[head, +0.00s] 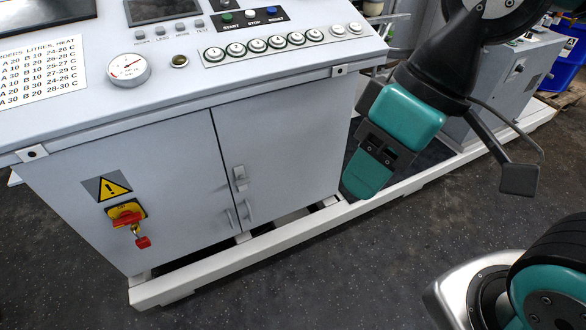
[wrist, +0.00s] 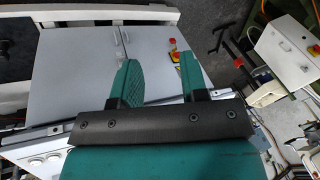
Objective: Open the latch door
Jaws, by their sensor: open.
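The grey cabinet has two doors, a left door (head: 150,185) and a right door (head: 285,145), both shut. A small silver latch (head: 240,178) sits at the seam, with two small bar handles (head: 249,210) below it. The latch area also shows in the wrist view (wrist: 124,36). My gripper (head: 364,178) hangs pointing down near the right end of the cabinet, apart from the latch. In the wrist view my gripper (wrist: 160,75) has its two teal fingers spread with nothing between them, and the cabinet doors (wrist: 155,65) show beyond.
A sloped control panel (head: 255,42) with buttons and a gauge (head: 128,69) overhangs the doors. A red rotary switch (head: 126,216) with a red padlock juts from the left door. A white base rail (head: 240,258) runs along the floor.

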